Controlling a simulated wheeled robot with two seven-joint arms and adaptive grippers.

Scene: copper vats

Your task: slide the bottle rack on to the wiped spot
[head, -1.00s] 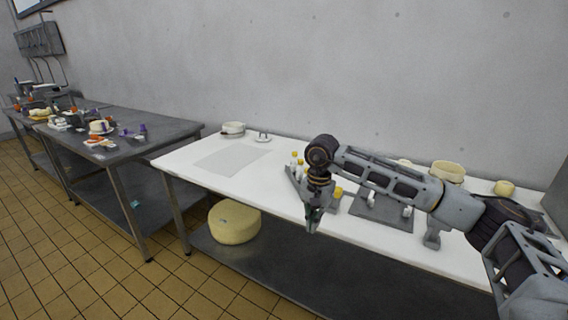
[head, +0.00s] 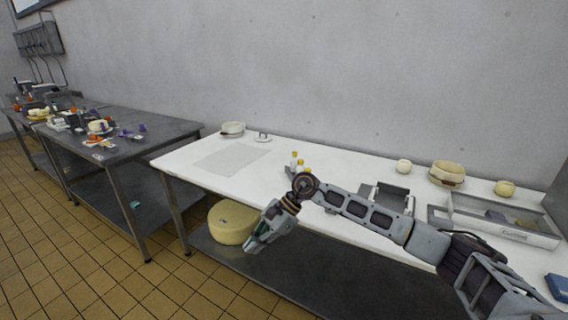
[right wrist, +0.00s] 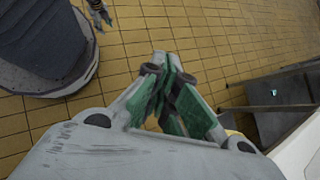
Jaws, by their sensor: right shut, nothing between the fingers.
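The bottle rack (head: 289,172) stands on the white table, holding small bottles with yellow caps (head: 300,163). My right arm hides much of it in the head view. The wiped spot (head: 230,159) shows as a faint grey rectangle on the table, left of the rack and apart from it. My right gripper (head: 254,245) is shut and empty, in front of the table's front edge and below its top. It also shows in the right wrist view (right wrist: 166,68), above the tiled floor. What looks like my left gripper (right wrist: 101,14) is small at the top left there; its jaws are unclear.
A white pot (head: 233,128) and a small dish (head: 262,137) stand behind the wiped spot. A cheese wheel (head: 230,222) sits on the lower shelf. The table between rack and spot looks clear.

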